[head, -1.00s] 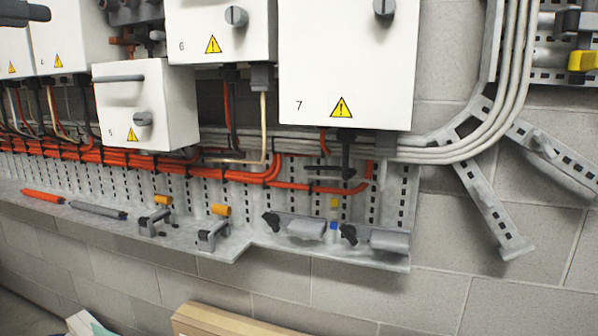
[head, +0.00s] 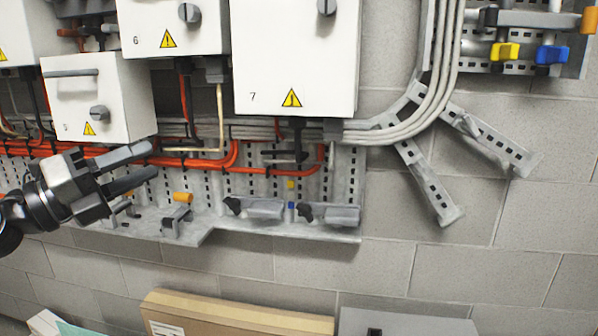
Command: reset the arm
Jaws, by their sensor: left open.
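My left gripper (head: 146,166) comes in from the left in the head view. It is dark grey and black, and its two fingers are apart with nothing between them. It is in front of the perforated panel, below the small white box marked 5 (head: 98,98), and hides part of the orange cables and the ledge. My right gripper is not in view.
White boxes 6 (head: 190,22) and 7 (head: 297,60) hang above orange cables (head: 270,170). A metal ledge (head: 330,232) carries clamps and an orange-handled latch (head: 180,199). A cardboard box (head: 230,318) and a grey case (head: 405,322) stand below.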

